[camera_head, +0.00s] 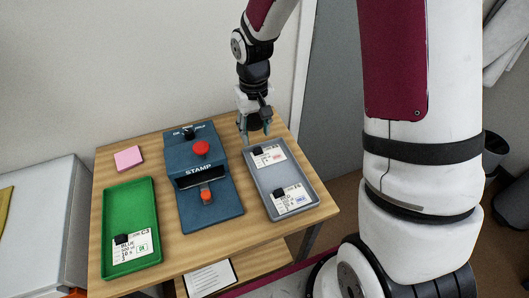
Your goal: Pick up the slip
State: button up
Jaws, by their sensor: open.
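Two white printed slips lie in the grey tray on the right side of the bench. The far slip (271,155) has a black block at its left end. The near slip (292,200) also has a black block at its left edge. A third slip (133,246) with a black block lies in the green tray at the left. My gripper (255,137) is open and points down just above the far end of the grey tray, close to the far slip. Whether it touches anything there I cannot tell.
The blue stamp machine (215,201) with a red knob stands between the green tray (125,207) and the grey tray (277,178). A pink pad (128,158) lies at the back left of the wooden bench (163,206). A printed sheet (210,279) is on the lower shelf.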

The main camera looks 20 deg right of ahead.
aim_at(259, 150)
jog(key=shift+w+d+f, duration=0.1)
jog(key=shift+d+f, duration=0.1)
jog(key=shift+f, duration=1.8)
jog(key=shift+w+d+f, duration=0.1)
jog(key=shift+d+f, duration=0.1)
jog(key=shift+f, duration=1.75)
jog(key=shift+c, duration=0.5)
jog(key=c, duration=0.8)
